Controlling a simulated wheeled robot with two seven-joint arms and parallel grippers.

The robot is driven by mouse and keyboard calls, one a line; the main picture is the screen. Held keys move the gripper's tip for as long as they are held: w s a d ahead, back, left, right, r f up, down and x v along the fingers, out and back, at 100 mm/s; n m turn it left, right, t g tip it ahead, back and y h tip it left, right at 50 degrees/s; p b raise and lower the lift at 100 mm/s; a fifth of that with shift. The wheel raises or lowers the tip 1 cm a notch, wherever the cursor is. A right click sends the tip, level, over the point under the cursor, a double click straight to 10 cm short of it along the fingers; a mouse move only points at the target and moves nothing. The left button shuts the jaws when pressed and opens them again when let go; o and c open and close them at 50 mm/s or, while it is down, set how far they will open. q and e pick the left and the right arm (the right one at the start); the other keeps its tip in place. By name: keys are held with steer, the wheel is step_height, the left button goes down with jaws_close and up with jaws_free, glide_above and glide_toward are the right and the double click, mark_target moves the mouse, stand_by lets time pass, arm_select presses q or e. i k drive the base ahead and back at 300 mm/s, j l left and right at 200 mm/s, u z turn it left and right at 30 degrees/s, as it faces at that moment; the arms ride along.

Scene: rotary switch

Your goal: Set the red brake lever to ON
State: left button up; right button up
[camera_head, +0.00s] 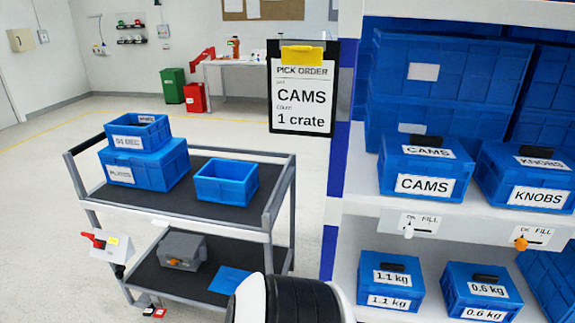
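The red brake lever (92,240) is on a small white panel (112,251) at the left end of the cart. The lever points left and slightly up from its pivot. A yellow label sits beside it on the panel; its writing is too small to read. Neither gripper shows in the head view. A white and black rounded part of one of my arms shows at the bottom middle, well to the right of the lever.
The grey cart (215,208) carries blue crates on top, with a grey box (181,250) and a blue sheet (229,279) below. A white shelf (345,210) with blue crates stands right. Open floor (35,200) lies left of the cart.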

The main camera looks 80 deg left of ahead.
mark_target(89, 236)
steer(key=u, duration=4.2)
steer(key=z, duration=0.45)
steer(key=i+j+z, duration=0.45)
steer(key=j+z, duration=0.2)
steer(key=i+j+z, duration=0.2)
steer(key=j+z, duration=0.15)
steer(key=i+j, duration=0.15)
steer(key=j, duration=0.3)
steer(key=i+j+z, duration=0.1)
steer(key=j, duration=0.35)
steer(key=i+j, duration=0.15)
steer(key=j, duration=0.3)
steer(key=i+j+z, duration=0.1)
steer(key=j, duration=0.35)
steer(key=i+j, duration=0.15)
steer(key=j, duration=0.3)
steer(key=i+j, duration=0.1)
steer(key=j, duration=0.35)
steer(key=i+j+z, duration=0.1)
steer(key=j, duration=0.35)
